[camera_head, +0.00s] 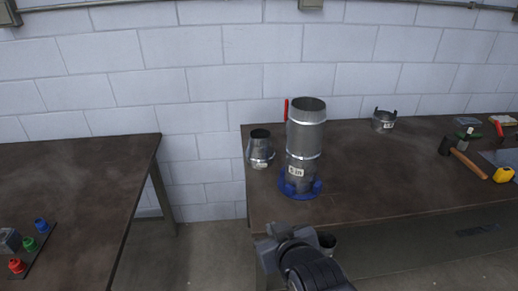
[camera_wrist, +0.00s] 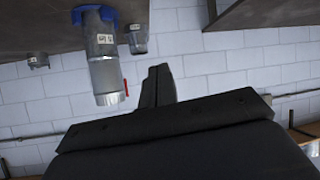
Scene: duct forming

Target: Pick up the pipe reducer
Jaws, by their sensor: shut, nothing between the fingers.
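The pipe reducer (camera_head: 260,150) is a grey metal tapered piece with a white label. It stands on the right-hand table near its left end, just left of a tall duct. In the wrist view, which is upside down, the reducer (camera_wrist: 138,40) shows beside the duct. My gripper (camera_head: 268,250) is low in front of the table's front left corner, well apart from the reducer. In the wrist view the gripper's dark fingers (camera_wrist: 158,84) are together, with nothing seen between them.
The tall metal duct (camera_head: 306,135) stands in a blue base (camera_head: 300,188) beside the reducer. A notched metal collar (camera_head: 384,121), a hammer (camera_head: 466,160) and a yellow tape measure (camera_head: 503,175) lie farther right. A gap separates this table from the left table (camera_head: 80,190).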

